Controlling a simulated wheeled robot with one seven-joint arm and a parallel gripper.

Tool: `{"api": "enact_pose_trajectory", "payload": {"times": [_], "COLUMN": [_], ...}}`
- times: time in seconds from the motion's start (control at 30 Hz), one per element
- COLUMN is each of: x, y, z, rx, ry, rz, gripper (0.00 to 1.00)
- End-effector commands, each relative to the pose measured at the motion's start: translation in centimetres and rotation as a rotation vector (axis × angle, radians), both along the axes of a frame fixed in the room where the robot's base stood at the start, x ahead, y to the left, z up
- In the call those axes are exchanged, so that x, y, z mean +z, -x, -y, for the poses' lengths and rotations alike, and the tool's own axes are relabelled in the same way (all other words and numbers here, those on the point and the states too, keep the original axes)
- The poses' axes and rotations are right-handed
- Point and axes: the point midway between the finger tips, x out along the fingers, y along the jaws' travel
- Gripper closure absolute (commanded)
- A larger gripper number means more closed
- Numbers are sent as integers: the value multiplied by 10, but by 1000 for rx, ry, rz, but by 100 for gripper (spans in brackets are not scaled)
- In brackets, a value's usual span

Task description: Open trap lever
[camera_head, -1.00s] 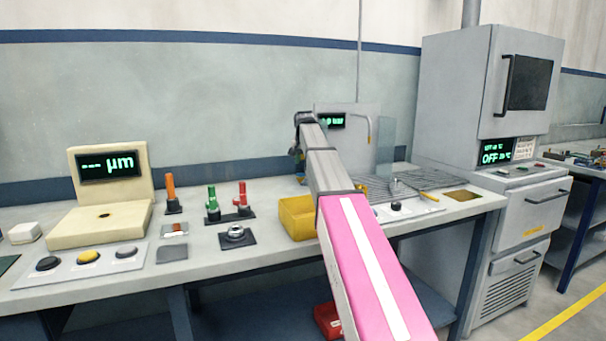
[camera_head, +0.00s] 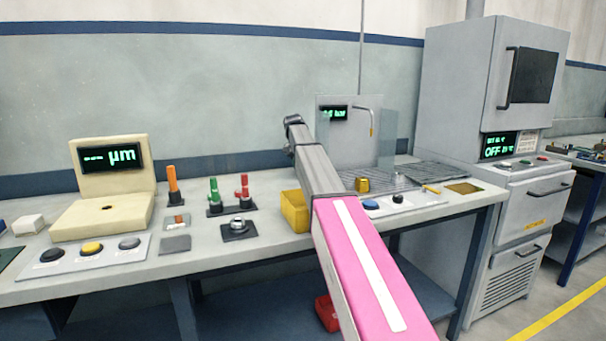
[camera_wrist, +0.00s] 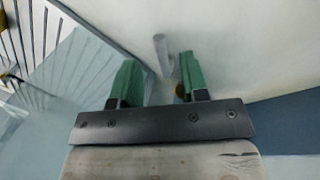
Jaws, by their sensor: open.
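No part is clearly marked as the trap lever. In the wrist view a short grey rod (camera_wrist: 162,54) stands out near a pale surface, between and just beyond the green fingers of my gripper (camera_wrist: 158,68). The fingers are apart with nothing held between them. I cannot tell whether the rod is the lever. In the head view my arm's far end is over the back of the bench, left of the grey panel (camera_head: 348,152), and hides my fingers. A small yellow-handled piece (camera_head: 432,190) lies at the bench front.
A curved spout (camera_head: 371,115) hangs on the panel beside a clear upright sheet (camera_head: 388,140). A brass cup (camera_head: 362,185) stands by the metal grating (camera_head: 436,174). The grey oven cabinet (camera_head: 470,75) bounds the right.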

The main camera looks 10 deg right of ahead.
Motion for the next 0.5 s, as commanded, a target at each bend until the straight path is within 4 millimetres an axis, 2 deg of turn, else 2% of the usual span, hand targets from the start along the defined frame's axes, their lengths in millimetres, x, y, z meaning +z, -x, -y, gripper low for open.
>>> {"api": "enact_pose_trajectory", "payload": {"times": [0.1,0.2,0.5], "x": [-19,-28,-38], "y": [3,3,3], "z": [3,5,7], "rx": [0,0,0], "ry": [0,0,-1], "rz": [-2,0,0], "gripper": [59,59,59]}}
